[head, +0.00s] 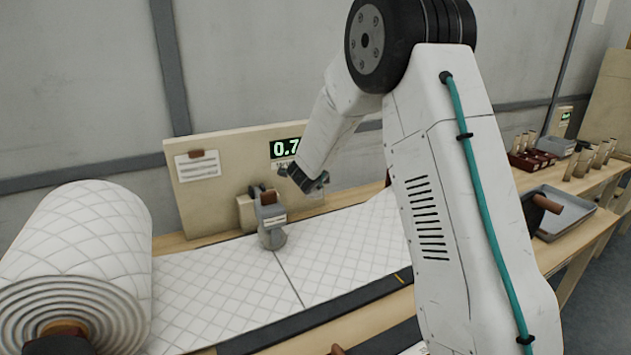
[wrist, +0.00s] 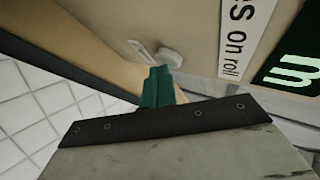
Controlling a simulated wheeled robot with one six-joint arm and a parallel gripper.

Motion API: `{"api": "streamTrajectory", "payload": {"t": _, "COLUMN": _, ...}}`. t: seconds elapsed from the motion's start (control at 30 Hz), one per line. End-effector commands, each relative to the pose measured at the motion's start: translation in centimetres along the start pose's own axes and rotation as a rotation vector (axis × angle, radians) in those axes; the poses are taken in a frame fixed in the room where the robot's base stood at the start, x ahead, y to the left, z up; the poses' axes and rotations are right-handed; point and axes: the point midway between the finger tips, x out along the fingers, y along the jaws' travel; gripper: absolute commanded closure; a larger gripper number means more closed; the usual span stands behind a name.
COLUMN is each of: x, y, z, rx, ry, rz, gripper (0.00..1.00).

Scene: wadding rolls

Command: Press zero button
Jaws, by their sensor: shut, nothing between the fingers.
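A display (head: 287,148) with green digits starting "0.7" is on the upright beige board (head: 225,190); my arm hides its right end. In the wrist view a corner of the display (wrist: 291,72) shows a green "m". A small round pale button (wrist: 170,58) sits on the board just beyond my gripper's teal tips; I see no "zero" marking on it. My gripper (head: 310,184) is in front of the board, below the display. In the wrist view my gripper (wrist: 160,82) is shut and empty. I cannot tell whether its tips touch the button.
A grey clamp-like device (head: 270,220) stands left of my gripper on quilted white wadding (head: 215,285). A large wadding roll (head: 90,240) is at the left. A label (wrist: 240,35) ending "ss on roll" is beside the display. A grey tray (head: 575,212) lies at the right.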

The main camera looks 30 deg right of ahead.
Motion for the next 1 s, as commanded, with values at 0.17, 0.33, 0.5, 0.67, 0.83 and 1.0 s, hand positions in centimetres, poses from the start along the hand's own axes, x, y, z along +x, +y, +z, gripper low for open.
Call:
{"api": "streamTrajectory", "payload": {"t": 0.17, "x": 0.2, "y": -0.1, "z": 0.1, "rx": 0.000, "ry": 0.000, "rz": 0.000, "gripper": 1.00}}
{"api": "streamTrajectory", "payload": {"t": 0.33, "x": 0.2, "y": -0.1, "z": 0.1, "rx": 0.000, "ry": 0.000, "rz": 0.000, "gripper": 1.00}}
{"api": "streamTrajectory", "payload": {"t": 0.5, "x": 0.1, "y": -0.1, "z": 0.1, "rx": 0.000, "ry": 0.000, "rz": 0.000, "gripper": 1.00}}
{"api": "streamTrajectory", "payload": {"t": 0.67, "x": -0.3, "y": 0.2, "z": -0.2, "rx": -0.001, "ry": 0.000, "rz": 0.000, "gripper": 1.00}}
{"api": "streamTrajectory", "payload": {"t": 0.83, "x": -1.0, "y": 0.7, "z": -0.7, "rx": -0.001, "ry": 0.000, "rz": 0.000, "gripper": 1.00}}
{"api": "streamTrajectory", "payload": {"t": 1.0, "x": -1.1, "y": 0.8, "z": -0.8, "rx": -0.001, "ry": 0.000, "rz": 0.000, "gripper": 1.00}}
